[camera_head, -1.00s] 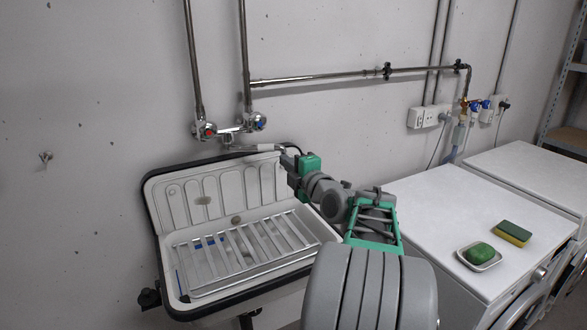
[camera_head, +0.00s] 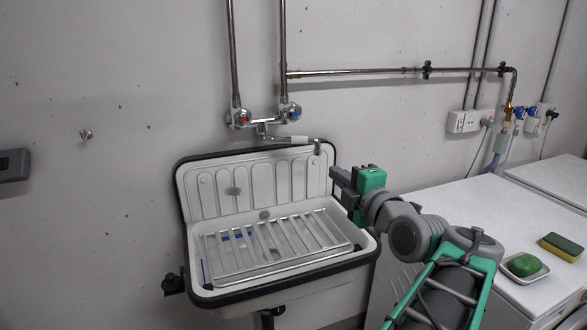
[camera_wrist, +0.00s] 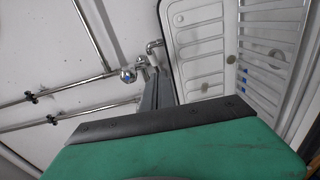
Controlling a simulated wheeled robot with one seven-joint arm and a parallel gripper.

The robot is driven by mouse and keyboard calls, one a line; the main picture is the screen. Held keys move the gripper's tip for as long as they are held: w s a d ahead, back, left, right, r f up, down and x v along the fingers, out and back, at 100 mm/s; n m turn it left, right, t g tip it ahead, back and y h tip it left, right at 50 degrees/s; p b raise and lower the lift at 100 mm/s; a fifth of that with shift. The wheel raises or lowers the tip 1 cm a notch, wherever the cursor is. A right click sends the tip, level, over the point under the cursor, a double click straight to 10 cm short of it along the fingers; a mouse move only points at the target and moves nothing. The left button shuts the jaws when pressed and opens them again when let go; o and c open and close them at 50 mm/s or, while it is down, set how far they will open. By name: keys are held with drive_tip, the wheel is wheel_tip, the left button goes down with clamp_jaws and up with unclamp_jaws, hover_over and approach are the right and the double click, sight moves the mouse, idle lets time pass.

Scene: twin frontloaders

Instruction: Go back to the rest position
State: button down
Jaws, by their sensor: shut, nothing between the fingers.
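My gripper (camera_head: 341,181) is at the right side of the sink (camera_head: 345,268), beside its rim and in front of the tap spout. Its fingers point left toward the basin, and nothing shows between them. In the wrist view the closed grey fingers (camera_wrist: 156,93) point toward the tap and the sink's back panel. My arm runs from the gripper down to the lower right of the head view.
A slatted rack lies in the sink. The tap (camera_head: 265,122) is on the wall above it. White washing machines (camera_head: 455,205) stand at right, with a green soap (camera_head: 524,265) in a dish and a sponge (camera_head: 562,247) on top.

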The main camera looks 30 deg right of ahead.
drive_tip(key=w+a+f+m+g+y+p, duration=0.2)
drive_tip(key=a+f+m+g+p, duration=0.25)
drive_tip(key=a, duration=0.45)
drive_tip(key=w+a+f+m+g+y+p, duration=0.25)
drive_tip(key=a+f, duration=0.25)
drive_tip(key=a, duration=0.4)
drive_tip(key=s+a+f+m+g+h+p, duration=0.1)
drive_tip(key=s+a+f+m+g+p, duration=0.4)
drive_tip(key=s+a, duration=0.5)
drive_tip(key=s+f+m+g, duration=0.1)
drive_tip(key=s+m+g, duration=0.1)
drive_tip(key=s+m, duration=0.1)
drive_tip(key=shift+a+m, duration=0.25)
drive_tip(key=shift+m, duration=0.05)
drive_tip(key=shift+d+h, duration=0.1)
drive_tip(key=shift+h, duration=0.15)
drive_tip(key=shift+s+a+r, duration=0.1)
drive_tip(key=shift+a, duration=0.2)
drive_tip(key=shift+s+d, duration=0.2)
drive_tip(key=shift+d, duration=0.15)
